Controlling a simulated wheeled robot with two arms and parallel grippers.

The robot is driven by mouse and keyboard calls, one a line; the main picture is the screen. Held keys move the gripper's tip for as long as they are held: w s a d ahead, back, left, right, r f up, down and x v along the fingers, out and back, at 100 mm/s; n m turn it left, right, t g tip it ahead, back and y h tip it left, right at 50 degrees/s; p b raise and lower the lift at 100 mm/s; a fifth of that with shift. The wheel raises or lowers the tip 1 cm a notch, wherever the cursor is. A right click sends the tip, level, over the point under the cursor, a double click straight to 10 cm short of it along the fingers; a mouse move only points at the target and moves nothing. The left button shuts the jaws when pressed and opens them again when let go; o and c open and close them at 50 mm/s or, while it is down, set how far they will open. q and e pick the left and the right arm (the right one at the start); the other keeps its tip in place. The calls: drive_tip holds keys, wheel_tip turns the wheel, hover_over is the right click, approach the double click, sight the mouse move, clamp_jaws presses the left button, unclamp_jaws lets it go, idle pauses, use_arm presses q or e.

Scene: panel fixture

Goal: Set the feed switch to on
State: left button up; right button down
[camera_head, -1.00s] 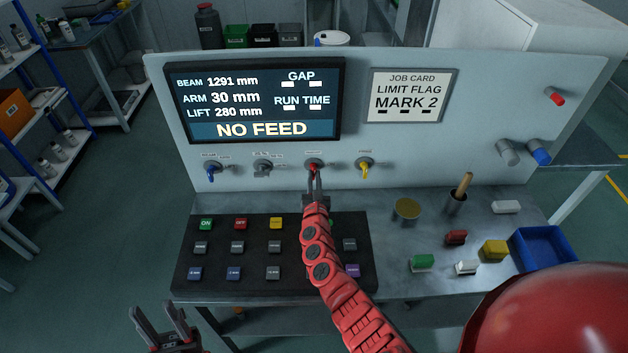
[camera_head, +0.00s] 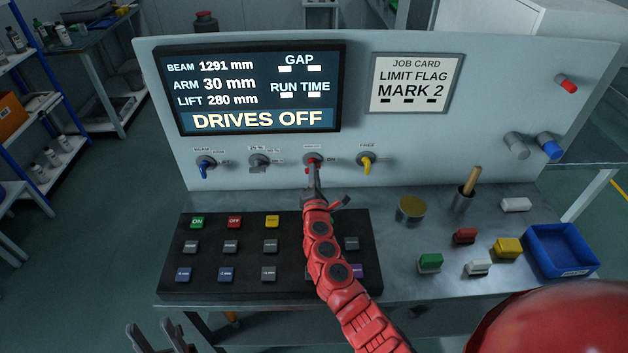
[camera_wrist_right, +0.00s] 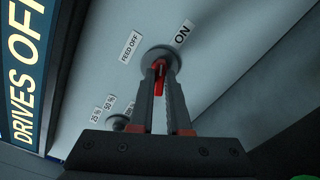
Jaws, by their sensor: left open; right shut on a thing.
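The feed switch (camera_head: 313,160) is a red-handled knob on the grey panel, third in the row under the screen. In the right wrist view its red handle (camera_wrist_right: 159,80) is between my finger tips, with labels "FEED OFF" (camera_wrist_right: 131,47) and "ON" (camera_wrist_right: 183,33) beyond it. My right gripper (camera_head: 314,172) is shut on this handle; which label the handle points to is hard to tell. The screen (camera_head: 255,90) reads "DRIVES OFF". My left gripper (camera_head: 161,332) is open and empty at the lower left, partly cut off by the picture edge.
Blue (camera_head: 206,164), grey (camera_head: 259,163) and yellow (camera_head: 367,162) knobs share the row. A black button board (camera_head: 215,285) lies below my right arm. A tin (camera_head: 411,210), loose blocks and a blue bin (camera_head: 562,252) stand to the right.

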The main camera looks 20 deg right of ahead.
drive_tip(key=shift+f+m+b, duration=0.15)
drive_tip(key=shift+m+b, duration=0.95)
drive_tip(key=shift+m, duration=0.3)
drive_tip(key=shift+f+m+b, duration=0.1)
drive_tip(key=shift+m+b, duration=0.95)
drive_tip(key=shift+m, duration=0.35)
drive_tip(key=c, duration=0.9)
unclamp_jaws()
drive_tip(key=shift+d+r, duration=0.1)
drive_tip(key=shift+s, duration=0.1)
drive_tip(key=b+v, duration=0.3)
drive_tip(key=v, duration=1.4)
drive_tip(key=shift+s+r, duration=0.1)
drive_tip(key=shift+s, duration=0.05)
